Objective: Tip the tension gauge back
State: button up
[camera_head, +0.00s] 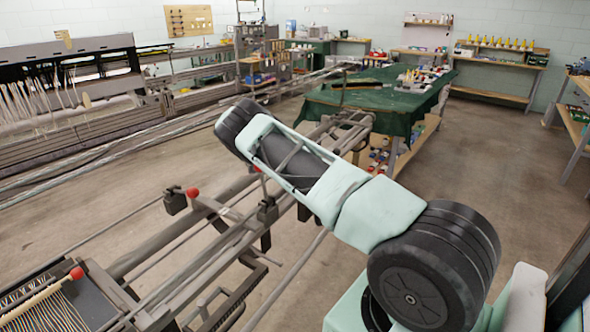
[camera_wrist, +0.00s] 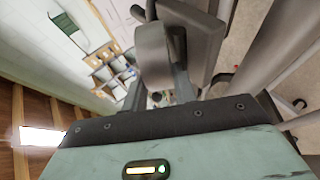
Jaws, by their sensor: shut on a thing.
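My gripper (camera_wrist: 158,78) shows in the wrist view with its two fingers on either side of a rounded grey piece (camera_wrist: 153,50), and it is shut on it. This piece joins or overlaps a darker grey block (camera_wrist: 200,38); it seems to be the tension gauge, but its dial or face is not visible. I cannot tell how far it is tilted. In the head view my pale green arm crosses the middle of the picture and hides my gripper and what it holds.
Long metal loom rails (camera_head: 150,245) run diagonally beneath my arm, with red-tipped dark fittings (camera_head: 175,200). A stick with a red end (camera_head: 45,293) lies over threads at lower left. A green-covered table (camera_head: 345,99) stands behind. The floor (camera_head: 520,165) on the right is clear.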

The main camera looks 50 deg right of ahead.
jog(key=shift+w, duration=0.1)
jog(key=o, duration=1)
jog(key=shift+c, duration=0.2)
jog(key=shift+r+p, duration=0.15)
jog(key=shift+p, duration=0.3)
